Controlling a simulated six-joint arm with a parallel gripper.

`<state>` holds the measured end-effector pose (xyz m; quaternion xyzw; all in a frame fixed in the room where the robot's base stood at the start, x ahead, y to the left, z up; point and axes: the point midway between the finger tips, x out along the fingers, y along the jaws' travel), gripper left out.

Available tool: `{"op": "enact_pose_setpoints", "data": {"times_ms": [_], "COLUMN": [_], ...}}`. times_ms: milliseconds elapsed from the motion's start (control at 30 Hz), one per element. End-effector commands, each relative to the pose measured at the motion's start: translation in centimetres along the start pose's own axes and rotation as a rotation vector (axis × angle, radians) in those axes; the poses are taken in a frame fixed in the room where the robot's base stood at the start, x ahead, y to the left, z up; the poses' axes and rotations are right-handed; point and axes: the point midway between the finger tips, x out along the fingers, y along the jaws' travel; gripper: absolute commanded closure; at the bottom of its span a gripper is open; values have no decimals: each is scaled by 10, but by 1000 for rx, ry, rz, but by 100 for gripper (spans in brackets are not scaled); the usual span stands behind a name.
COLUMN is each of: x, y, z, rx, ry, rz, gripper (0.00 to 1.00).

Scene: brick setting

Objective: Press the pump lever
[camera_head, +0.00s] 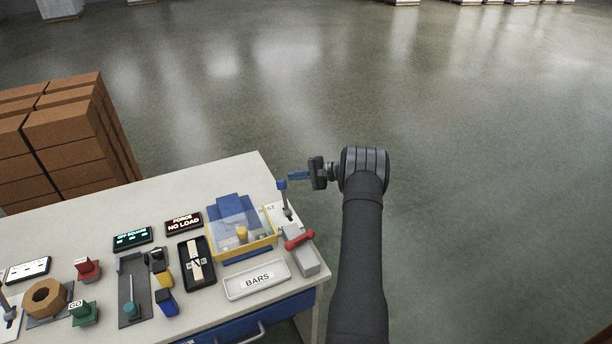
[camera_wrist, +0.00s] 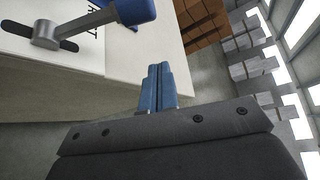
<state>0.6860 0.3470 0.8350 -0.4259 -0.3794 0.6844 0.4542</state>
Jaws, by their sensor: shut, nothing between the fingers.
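A lever with a grey shaft and blue grip (camera_head: 282,185), which I take for the pump lever, stands at the right end of the white bench. In the wrist view its blue grip (camera_wrist: 135,10) is at the top, and its shaft slants down left to a pivot in a dark slot. My gripper (camera_head: 292,177) is just right of the grip in the head view, at about its height. Its blue fingers (camera_wrist: 157,72) are shut and empty. In the wrist view a gap shows between the fingertips and the grip.
A grey box with a red handle (camera_head: 298,239) sits in front of the lever. A yellow-framed clear cover (camera_head: 239,226), a BARS tray (camera_head: 256,280) and several controls fill the bench leftward. Brick stacks (camera_head: 70,140) stand behind. Open floor lies right.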

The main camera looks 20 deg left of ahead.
Motion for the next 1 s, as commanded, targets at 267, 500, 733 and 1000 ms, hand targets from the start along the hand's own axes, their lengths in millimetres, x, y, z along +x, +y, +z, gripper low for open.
{"op": "enact_pose_setpoints", "data": {"times_ms": [267, 500, 733, 1000], "x": [34, 26, 24, 24], "y": [-1, 0, 0, 0], "z": [11, 32, 38, 38], "rx": [2, 2, 2, 2], "ry": [2, 2, 2, 1], "rz": [0, 0, 0, 0], "gripper": [100, 100, 100, 100]}}
